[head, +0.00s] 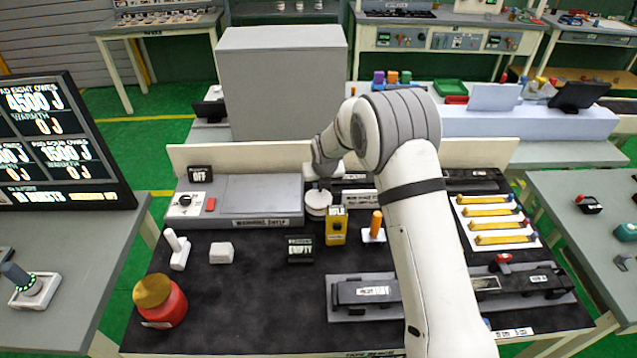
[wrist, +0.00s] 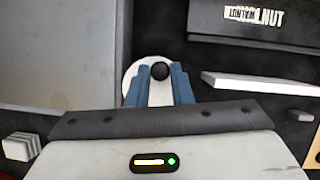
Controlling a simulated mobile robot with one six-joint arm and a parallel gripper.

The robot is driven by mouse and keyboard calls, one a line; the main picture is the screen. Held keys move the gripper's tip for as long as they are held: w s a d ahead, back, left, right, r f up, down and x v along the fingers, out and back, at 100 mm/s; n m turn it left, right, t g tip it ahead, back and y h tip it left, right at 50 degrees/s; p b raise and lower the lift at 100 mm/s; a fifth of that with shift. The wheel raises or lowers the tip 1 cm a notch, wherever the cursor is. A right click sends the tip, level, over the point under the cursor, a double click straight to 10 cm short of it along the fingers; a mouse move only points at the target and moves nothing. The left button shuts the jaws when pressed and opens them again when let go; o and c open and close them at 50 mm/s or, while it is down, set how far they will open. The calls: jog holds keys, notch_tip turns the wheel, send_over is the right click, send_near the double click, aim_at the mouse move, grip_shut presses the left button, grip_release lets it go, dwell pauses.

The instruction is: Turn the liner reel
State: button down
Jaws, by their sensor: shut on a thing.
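The liner reel seems to be the round white disc (wrist: 131,76) under my fingers in the wrist view, with a dark round knob (wrist: 160,71) at its middle. My gripper (wrist: 160,84) has its two blue fingers closed around this knob from above. In the head view my gripper (head: 322,178) is at the back middle of the dark bench, over a white round piece (head: 318,204) beside the grey warming plate (head: 262,200). The fingers and part of the disc are hidden there by my arm. Any turn of the disc cannot be read.
A yellow box (head: 336,228) and an orange-handled piece (head: 375,226) stand just in front. A red jar with a golden lid (head: 160,302) is at the front left. A long dark fixture (head: 363,292) lies at the front right. A low back panel (head: 240,157) runs behind.

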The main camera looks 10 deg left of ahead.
aim_at(322, 201)
jog(key=shift+s+f, duration=0.1)
jog(key=shift+s, duration=0.05)
jog(key=c, duration=1.5)
grip_release()
jog(key=shift+s, duration=0.1)
jog(key=shift+o, duration=1)
jog(key=v, duration=0.7)
jog(key=shift+r, duration=0.4)
